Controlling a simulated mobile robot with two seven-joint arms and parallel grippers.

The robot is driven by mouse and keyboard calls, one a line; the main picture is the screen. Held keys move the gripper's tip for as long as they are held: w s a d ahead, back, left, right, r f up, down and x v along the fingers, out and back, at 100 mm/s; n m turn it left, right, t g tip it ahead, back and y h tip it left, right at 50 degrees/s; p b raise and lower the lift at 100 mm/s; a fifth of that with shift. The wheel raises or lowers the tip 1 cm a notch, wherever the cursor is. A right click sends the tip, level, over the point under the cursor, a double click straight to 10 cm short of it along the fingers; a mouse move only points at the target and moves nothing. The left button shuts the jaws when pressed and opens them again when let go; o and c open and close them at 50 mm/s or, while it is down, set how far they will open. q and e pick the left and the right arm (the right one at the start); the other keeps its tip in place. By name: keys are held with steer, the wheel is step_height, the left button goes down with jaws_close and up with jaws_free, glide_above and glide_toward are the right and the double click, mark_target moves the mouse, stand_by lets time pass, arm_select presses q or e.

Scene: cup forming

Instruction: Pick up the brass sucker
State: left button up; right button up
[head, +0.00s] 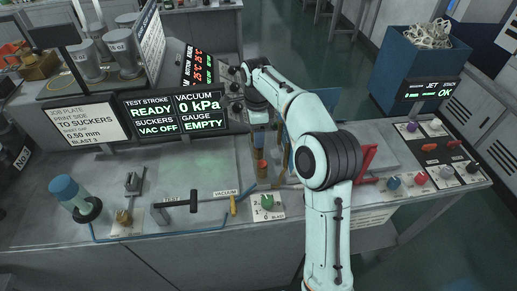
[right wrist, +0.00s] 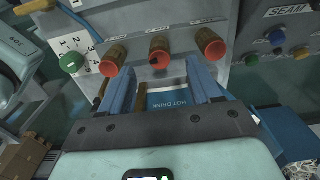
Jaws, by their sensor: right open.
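Three brass suckers with orange-red cups show in a row in the right wrist view: a left one (right wrist: 112,57), a middle one (right wrist: 159,51) and a right one (right wrist: 211,44). My right gripper (right wrist: 160,68) is open, with its two blue fingers apart and nothing held between them. The middle sucker appears just beyond the fingertips, roughly centred between them; I cannot tell the exact gap. In the head view my right gripper (head: 265,133) points down by the brass pieces (head: 261,167) at the bench's middle, partly hidden by my arm. My left gripper is not in view.
A green knob (head: 267,201) on a numbered plate sits in front of the suckers. A black-handled lever (head: 193,201) and a blue-topped post (head: 70,192) stand left. Display panels (head: 174,111) line the back. A blue HOT DRINK sheet (right wrist: 170,100) shows between my fingers.

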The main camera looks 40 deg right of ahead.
mark_target(259, 150)
steer(key=f, duration=0.5)
steer(key=shift+s+d+f, duration=0.15)
steer(key=shift+s+f, duration=0.05)
steer(key=shift+f, duration=0.1)
steer(key=c, duration=1.1)
